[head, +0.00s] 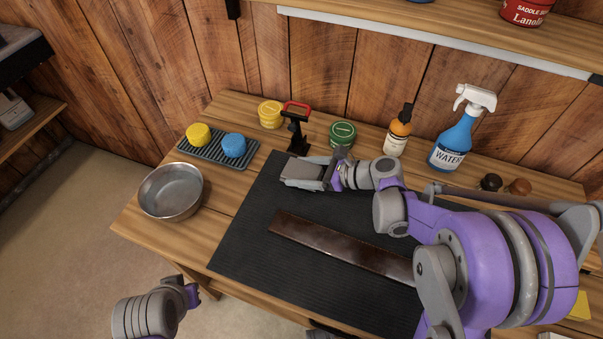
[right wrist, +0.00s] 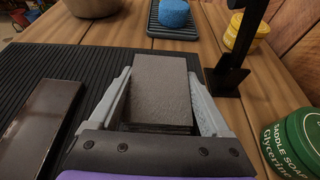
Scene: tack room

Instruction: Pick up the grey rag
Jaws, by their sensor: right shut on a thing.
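The grey rag (right wrist: 160,85) is a folded, flat, thick block between the two pale fingers of my right gripper in the right wrist view. In the head view my right gripper (head: 307,173) is over the back left part of the black ribbed mat (head: 240,245), with the rag (head: 304,170) showing between its fingers. The gripper is shut on the rag. I cannot tell whether the rag is clear of the mat. Part of my left arm shows at the bottom left of the head view, but its fingers are not visible.
A brown leather strap (head: 335,245) lies on the mat. A metal bowl (head: 171,192) and a sponge tray (head: 215,150) stand left.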

